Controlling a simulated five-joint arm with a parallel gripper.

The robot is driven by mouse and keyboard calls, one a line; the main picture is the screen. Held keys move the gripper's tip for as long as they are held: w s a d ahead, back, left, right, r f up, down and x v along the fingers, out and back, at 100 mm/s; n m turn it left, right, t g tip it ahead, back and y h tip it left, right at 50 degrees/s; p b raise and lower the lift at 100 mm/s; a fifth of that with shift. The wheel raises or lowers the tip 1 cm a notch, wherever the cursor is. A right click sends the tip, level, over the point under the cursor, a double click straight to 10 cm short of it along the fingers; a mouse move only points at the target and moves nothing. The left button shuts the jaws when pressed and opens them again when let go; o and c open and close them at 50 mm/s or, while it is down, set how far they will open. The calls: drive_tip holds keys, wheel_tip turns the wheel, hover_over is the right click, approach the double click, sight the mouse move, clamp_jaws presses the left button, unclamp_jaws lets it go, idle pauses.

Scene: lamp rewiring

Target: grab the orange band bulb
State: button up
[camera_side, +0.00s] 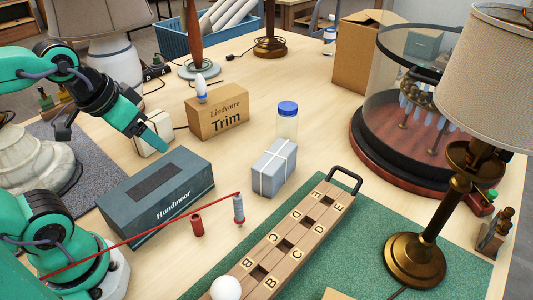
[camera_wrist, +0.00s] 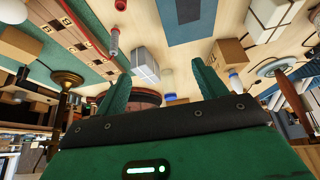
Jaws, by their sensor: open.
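No bulb with a clear orange band can be made out in either view. A white bulb (camera_side: 201,88) with a blue band stands upright on the cardboard Trim box (camera_side: 217,112); in the wrist view it is small near that box (camera_wrist: 228,52). Several pale bulbs (camera_side: 418,108) are inside the glass case, their bands too small to read. My gripper (camera_side: 152,138) is at the left, above the back of the dark Handmoor box (camera_side: 150,205). Its two green fingers are spread apart and empty in the wrist view (camera_wrist: 159,72). It touches no bulb.
A strapped grey parcel (camera_side: 273,168), a blue-lidded jar (camera_side: 288,120) and a red spool (camera_side: 197,224) stand mid-table. A wooden lettered rack (camera_side: 300,235) lies on the green mat. The brass lamp (camera_side: 415,262) and the case's round base (camera_side: 395,170) crowd the right.

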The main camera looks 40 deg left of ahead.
drive_tip(key=g, duration=0.5)
hover_over(224, 284)
drive_tip(key=f, duration=0.7)
drive_tip(key=a+f, duration=0.1)
drive_tip(key=f, duration=0.2)
drive_tip(key=shift+w+f, duration=0.15)
drive_tip(key=shift+f, duration=0.15)
drive_tip(key=shift+s+d+f+g, duration=0.25)
drive_tip(key=shift+s+d+g, duration=0.1)
drive_tip(key=shift+d, duration=0.1)
drive_tip(key=shift+f, duration=1.3)
drive_tip(key=shift+w+f, duration=0.2)
drive_tip(key=shift+f, duration=2.4)
